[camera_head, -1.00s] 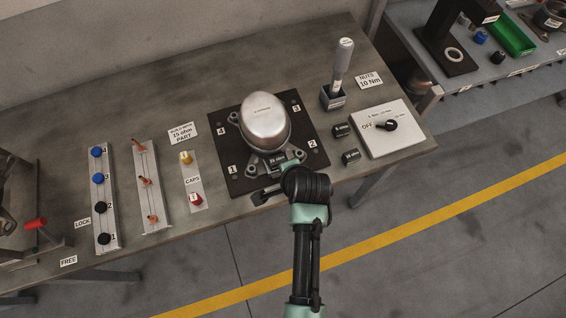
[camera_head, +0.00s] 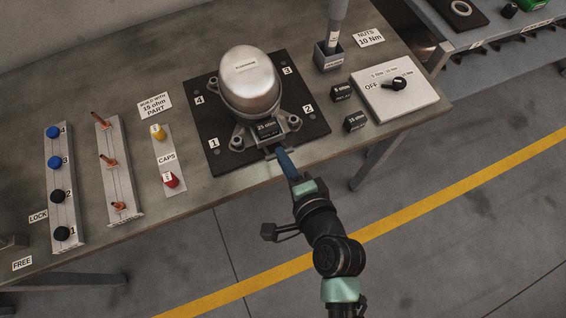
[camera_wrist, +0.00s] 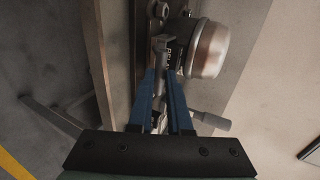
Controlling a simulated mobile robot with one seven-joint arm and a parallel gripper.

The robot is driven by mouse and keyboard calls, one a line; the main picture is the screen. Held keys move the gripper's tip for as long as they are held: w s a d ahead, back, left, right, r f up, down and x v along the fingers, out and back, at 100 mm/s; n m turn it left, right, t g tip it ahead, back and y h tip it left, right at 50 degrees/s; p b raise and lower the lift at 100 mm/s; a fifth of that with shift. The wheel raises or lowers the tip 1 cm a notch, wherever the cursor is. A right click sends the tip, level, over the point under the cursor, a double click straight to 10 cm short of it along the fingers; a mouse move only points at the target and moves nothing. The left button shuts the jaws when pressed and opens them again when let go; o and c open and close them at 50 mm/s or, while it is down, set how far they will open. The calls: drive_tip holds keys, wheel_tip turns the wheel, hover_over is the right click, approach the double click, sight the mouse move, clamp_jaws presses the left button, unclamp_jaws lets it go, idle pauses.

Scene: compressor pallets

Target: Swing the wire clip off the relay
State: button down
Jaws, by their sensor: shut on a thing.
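The compressor (camera_head: 249,80) is a silver dome standing upright on a black mat (camera_head: 211,126) marked with corner numbers. The relay (camera_head: 268,129), a black block labelled 25 ohm, sits on the compressor's near side. In the wrist view the relay (camera_wrist: 172,52) is partly hidden. The wire clip (camera_wrist: 160,42) is a grey piece at the relay's near face. My gripper (camera_head: 280,153) reaches in from the lower right with blue fingers. In the wrist view my gripper (camera_wrist: 164,72) is shut on the clip at its fingertips. The clip's exact angle is hard to see.
Two loose black ohm blocks (camera_head: 342,92) (camera_head: 355,121) lie right of the mat, near a switch panel (camera_head: 384,108). A nut driver stands in a holder (camera_head: 328,58). Left are a caps strip (camera_head: 166,160) and racks (camera_head: 118,178) (camera_head: 62,192). The bench's near edge is close below the mat.

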drive_tip(key=f+t+b, duration=0.1)
drive_tip(key=b, duration=0.5)
drive_tip(key=f+t+y+b, duration=0.1)
drive_tip(key=t+b, duration=0.1)
drive_tip(key=b, duration=0.5)
drive_tip(key=s+f+t+b, duration=0.1)
drive_tip(key=f+b, duration=0.1)
drive_tip(key=b, duration=0.5)
drive_tip(key=shift+d+t+y, duration=0.25)
drive_tip(key=shift+t+y, duration=0.05)
drive_tip(key=shift+t+b, duration=0.3)
drive_tip(key=shift+b, duration=0.9)
drive_tip(key=shift+r, duration=0.2)
drive_tip(key=c, duration=1.1)
unclamp_jaws()
drive_tip(key=shift+c, duration=0.2)
drive_tip(key=b+v, duration=0.3)
drive_tip(key=v, duration=1)
